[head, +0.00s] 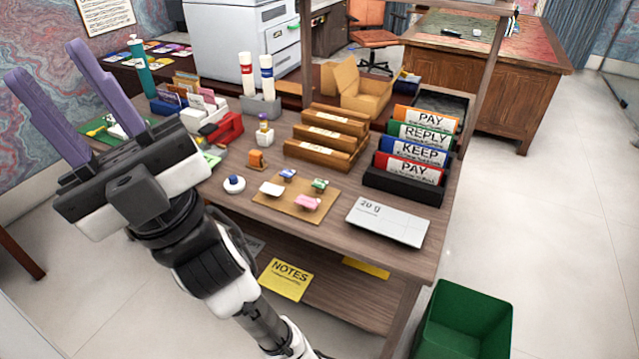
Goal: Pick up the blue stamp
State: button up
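A small blue block (287,174), which looks like the blue stamp, sits at the back of a tan board (282,208) near the desk's front edge. Similar small pieces in white (271,189), green (320,185) and pink (307,202) share the board. A round white item with a blue knob (234,184) stands left of the board. My gripper (43,60) is raised at the left, its two purple fingers spread apart and pointing up. It is open and empty, well away from the blue stamp.
Right of the board are a scale (388,221) and a black file rack (400,188). Behind it stand wooden trays (325,140); an orange item (257,160) and red stapler (224,128) are behind left. A green bin (465,320) stands on the floor.

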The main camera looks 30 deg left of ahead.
aim_at(288, 174)
jog(key=u, duration=1.3)
